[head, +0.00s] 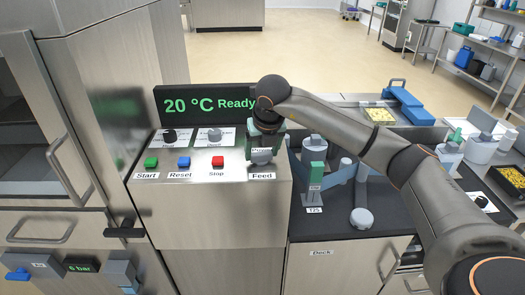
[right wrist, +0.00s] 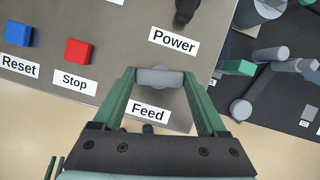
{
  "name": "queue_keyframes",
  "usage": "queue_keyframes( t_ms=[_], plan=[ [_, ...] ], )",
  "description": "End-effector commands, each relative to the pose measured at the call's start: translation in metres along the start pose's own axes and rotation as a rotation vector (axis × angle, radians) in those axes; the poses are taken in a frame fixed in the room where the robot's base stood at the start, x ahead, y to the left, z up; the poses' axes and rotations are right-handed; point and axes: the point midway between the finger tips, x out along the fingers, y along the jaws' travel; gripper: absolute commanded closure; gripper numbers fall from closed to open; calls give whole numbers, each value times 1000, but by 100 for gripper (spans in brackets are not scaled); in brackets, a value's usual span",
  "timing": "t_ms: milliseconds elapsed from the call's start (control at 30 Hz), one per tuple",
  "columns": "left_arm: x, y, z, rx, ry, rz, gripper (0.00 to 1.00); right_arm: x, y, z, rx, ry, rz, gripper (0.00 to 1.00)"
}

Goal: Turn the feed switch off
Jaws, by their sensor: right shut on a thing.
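The feed switch (head: 262,157) is a grey knob at the right end of the steel control panel, just above the "Feed" label. In the right wrist view the feed switch (right wrist: 160,77) sits between the two green fingers of my right gripper (right wrist: 160,80), which is shut on it. In the head view my right gripper (head: 264,148) comes down onto the switch from above and hides part of it and most of the "Power" label.
The panel carries a green Start button (head: 151,162), a blue Reset button (head: 184,162) and a red Stop button (head: 218,161). A dark power switch (right wrist: 185,12) is close by. The display (head: 205,103) reads "20 °C Ready". Machine parts stand on the dark deck (head: 325,222) at right.

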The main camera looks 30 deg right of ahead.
Motion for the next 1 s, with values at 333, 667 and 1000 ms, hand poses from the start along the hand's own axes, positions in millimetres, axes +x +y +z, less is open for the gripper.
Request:
queue_keyframes(
  t_ms=[333,667,1000],
  plan=[
    [1,1,2,-1,-4,2,63,0,2,0,174,0,-70,81],
    [1,2,1,-1,-3,3,63,-1,1,1,225,0,-91,81],
    [1,2,1,-1,-2,4,63,0,1,1,227,0,-91,24]
  ],
)
